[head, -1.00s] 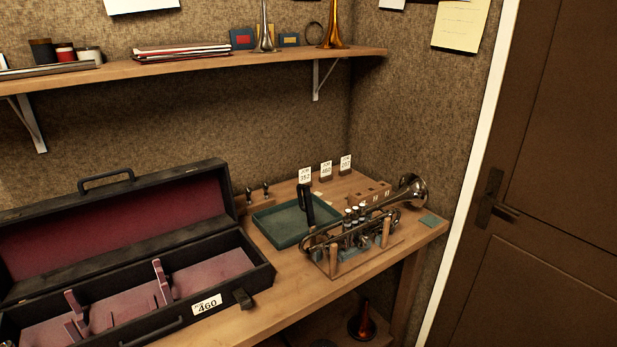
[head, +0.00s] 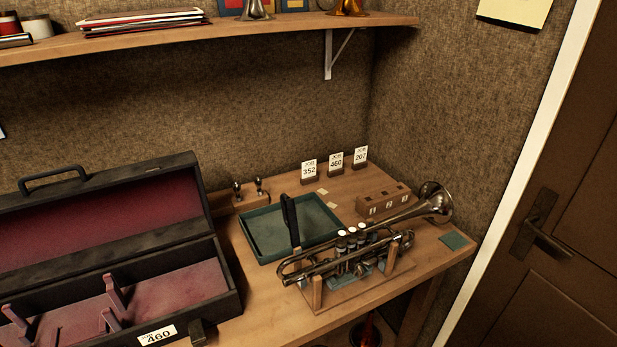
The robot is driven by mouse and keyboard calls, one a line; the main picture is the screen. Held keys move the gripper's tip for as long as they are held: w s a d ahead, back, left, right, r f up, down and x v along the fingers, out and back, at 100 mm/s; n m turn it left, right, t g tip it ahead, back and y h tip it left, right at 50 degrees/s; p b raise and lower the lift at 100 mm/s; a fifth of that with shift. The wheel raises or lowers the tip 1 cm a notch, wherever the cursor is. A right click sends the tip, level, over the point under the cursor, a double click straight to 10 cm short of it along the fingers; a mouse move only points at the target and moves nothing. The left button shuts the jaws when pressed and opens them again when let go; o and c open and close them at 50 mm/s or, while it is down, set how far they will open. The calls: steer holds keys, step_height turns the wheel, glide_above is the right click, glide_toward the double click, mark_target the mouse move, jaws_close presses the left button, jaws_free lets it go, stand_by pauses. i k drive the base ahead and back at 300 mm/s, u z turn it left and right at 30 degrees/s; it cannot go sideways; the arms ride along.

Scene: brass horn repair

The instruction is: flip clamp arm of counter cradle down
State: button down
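The counter cradle (head: 317,292) stands on the right part of the wooden counter, a low base with upright wooden posts. A silver trumpet (head: 355,257) lies in it, its bell toward the back right. A black clamp arm (head: 291,222) stands nearly upright at the cradle's left back side, in front of the green tray. Its lower end is hidden behind the trumpet. My gripper is not in view.
The green tray (head: 262,238) lies just behind the cradle. An open case (head: 222,308) with tag 460 fills the left. A wooden block (head: 383,200), job cards (head: 336,162) and a teal pad (head: 454,240) are nearby. A shelf (head: 270,30) runs above.

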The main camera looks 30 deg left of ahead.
mark_target(288, 206)
steer(key=i, duration=0.4)
steer(key=u, duration=2.15)
steer(key=i, duration=0.5)
steer(key=z, duration=0.05)
